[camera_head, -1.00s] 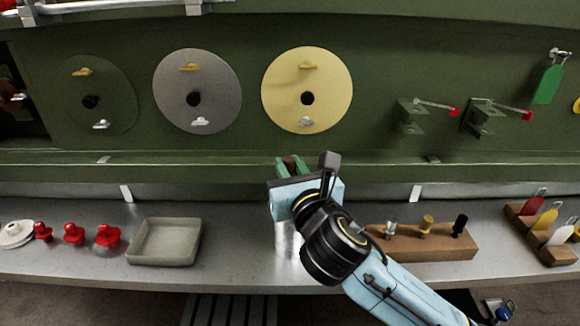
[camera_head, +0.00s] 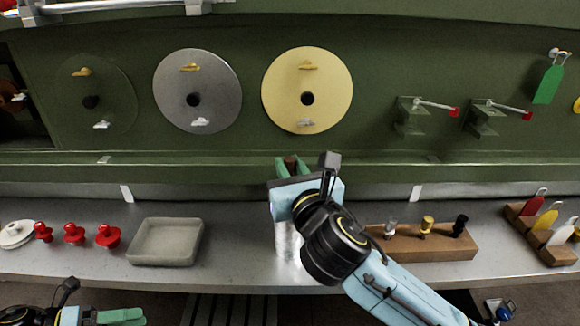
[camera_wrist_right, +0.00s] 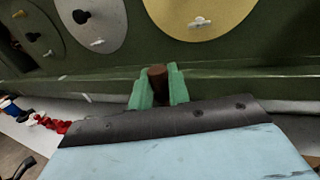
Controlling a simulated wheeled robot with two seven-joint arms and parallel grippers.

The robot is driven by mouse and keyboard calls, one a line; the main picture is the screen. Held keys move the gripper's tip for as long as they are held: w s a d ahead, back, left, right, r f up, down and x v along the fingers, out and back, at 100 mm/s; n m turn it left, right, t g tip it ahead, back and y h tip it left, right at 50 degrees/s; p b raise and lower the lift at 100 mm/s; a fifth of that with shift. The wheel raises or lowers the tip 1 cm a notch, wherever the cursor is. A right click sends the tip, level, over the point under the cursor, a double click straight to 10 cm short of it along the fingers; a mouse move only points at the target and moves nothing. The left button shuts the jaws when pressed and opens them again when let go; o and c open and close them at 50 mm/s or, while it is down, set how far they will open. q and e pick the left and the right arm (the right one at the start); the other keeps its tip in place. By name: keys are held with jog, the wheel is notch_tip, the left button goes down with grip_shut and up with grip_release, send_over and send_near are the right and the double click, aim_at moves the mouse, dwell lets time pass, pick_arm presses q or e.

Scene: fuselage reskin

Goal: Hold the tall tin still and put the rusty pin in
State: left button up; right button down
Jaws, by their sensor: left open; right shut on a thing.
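My right gripper (camera_head: 292,168) is shut on the rusty pin (camera_head: 290,162), a short brown cylinder whose top shows between the green fingers. The pin also shows upright between the fingers in the right wrist view (camera_wrist_right: 158,78). The tall tin (camera_head: 287,243), a shiny silver cylinder, stands on the shelf below my right gripper in the head view. My right wrist hides its top and right side, so I cannot tell whether the pin is over its mouth. My left gripper (camera_head: 128,316) is open and empty at the bottom left, in front of the shelf, well apart from the tin.
A grey tray (camera_head: 165,262) stands left of the tin, with red knobs (camera_head: 74,234) further left. A wooden block (camera_head: 420,247) with silver, gold and black pegs stands to the right, partly behind my right arm. The shelf (camera_head: 235,262) is clear between tray and tin.

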pick_arm(q)
jog(key=s+d+r+m+g, duration=0.3)
jog(key=s+r+m+g, duration=0.35)
jog(key=m, duration=0.25)
jog(key=w+d+r+n+t+h, duration=0.1)
jog(key=w+d+r+t+h, duration=0.25)
jog(key=w+d, duration=0.55)
jog(key=w+d+r+t+h, duration=0.2)
jog(key=w+d+r+t, duration=0.2)
jog(key=w+d, duration=0.6)
jog(key=m+g+y, duration=0.2)
jog(key=m+y, duration=0.3)
send_near(285, 240)
jog(key=shift+w+d+f, duration=0.25)
jog(key=shift+w+f, duration=0.5)
jog(key=shift+w, duration=0.35)
jog(key=shift+w+a+f+m+y, duration=0.1)
jog(key=shift+f+m+y, duration=0.3)
jog(key=shift+m, duration=0.1)
jog(key=shift+w+d+f, duration=0.1)
jog(key=shift+d, duration=0.1)
jog(key=shift+x, duration=4.7)
